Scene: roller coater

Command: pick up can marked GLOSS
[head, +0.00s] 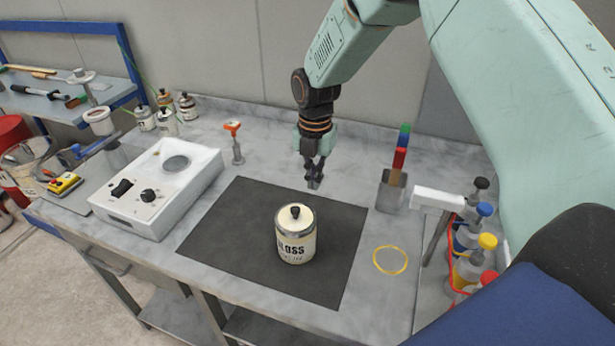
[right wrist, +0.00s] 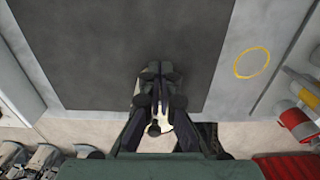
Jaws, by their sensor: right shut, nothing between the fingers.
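The can marked GLOSS (head: 296,238) is cream with a dark knob on its lid. It stands upright on the dark mat (head: 225,235). My right gripper (head: 315,183) is shut and empty, above and behind the can in the head view, apart from it. In the right wrist view the shut fingers (right wrist: 160,75) point down over the mat, and a cream part of the can (right wrist: 165,128) shows between the finger links, mostly hidden. My left gripper is not in view.
A white device with knobs (head: 150,195) stands left of the mat. An orange-topped tool (head: 235,145) stands behind it. Several small cans (head: 165,115) are at the back left. A yellow ring (head: 390,260) and coloured bottles (head: 475,255) are at the right.

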